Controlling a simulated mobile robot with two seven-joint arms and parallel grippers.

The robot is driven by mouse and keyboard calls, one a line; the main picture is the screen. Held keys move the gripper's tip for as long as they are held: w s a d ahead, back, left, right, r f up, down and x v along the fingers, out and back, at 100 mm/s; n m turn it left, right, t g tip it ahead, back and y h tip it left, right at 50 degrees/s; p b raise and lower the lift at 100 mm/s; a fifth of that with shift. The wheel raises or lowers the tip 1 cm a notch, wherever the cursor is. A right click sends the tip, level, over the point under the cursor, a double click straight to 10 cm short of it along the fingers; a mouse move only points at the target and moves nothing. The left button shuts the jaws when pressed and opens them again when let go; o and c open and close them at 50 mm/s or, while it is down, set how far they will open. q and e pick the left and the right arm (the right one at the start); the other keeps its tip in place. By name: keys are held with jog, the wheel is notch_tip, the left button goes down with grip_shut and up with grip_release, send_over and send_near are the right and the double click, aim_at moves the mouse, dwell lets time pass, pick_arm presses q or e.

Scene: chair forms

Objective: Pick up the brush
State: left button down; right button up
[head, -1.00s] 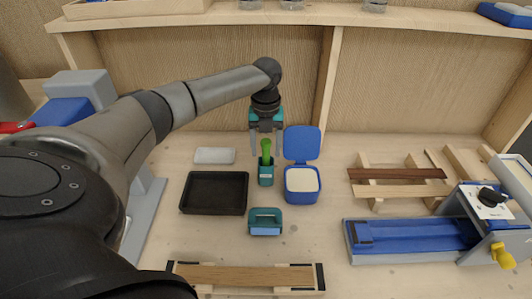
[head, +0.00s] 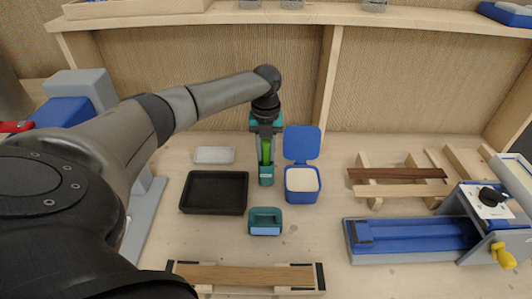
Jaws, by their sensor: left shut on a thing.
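The brush (head: 266,150) has a bright green handle and stands upright in a small teal holder (head: 266,181) near the middle of the bench. My left gripper (head: 265,145) comes down over it from above, and its fingers are shut on the green handle. The lower end of the brush is hidden inside the holder. My right gripper is not in the head view.
A blue box with raised lid (head: 303,196) stands close on the right. A black tray (head: 183,207) and white block (head: 214,155) lie left. A teal-handled block (head: 265,222) lies in front. A blue vise-like fixture (head: 420,238) and wooden slats (head: 400,190) fill the right.

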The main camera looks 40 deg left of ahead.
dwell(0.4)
pick_arm(q)
notch_tip(320, 180, up, 10)
jog(key=shift+r+p, duration=0.1)
jog(key=shift+p, duration=0.35)
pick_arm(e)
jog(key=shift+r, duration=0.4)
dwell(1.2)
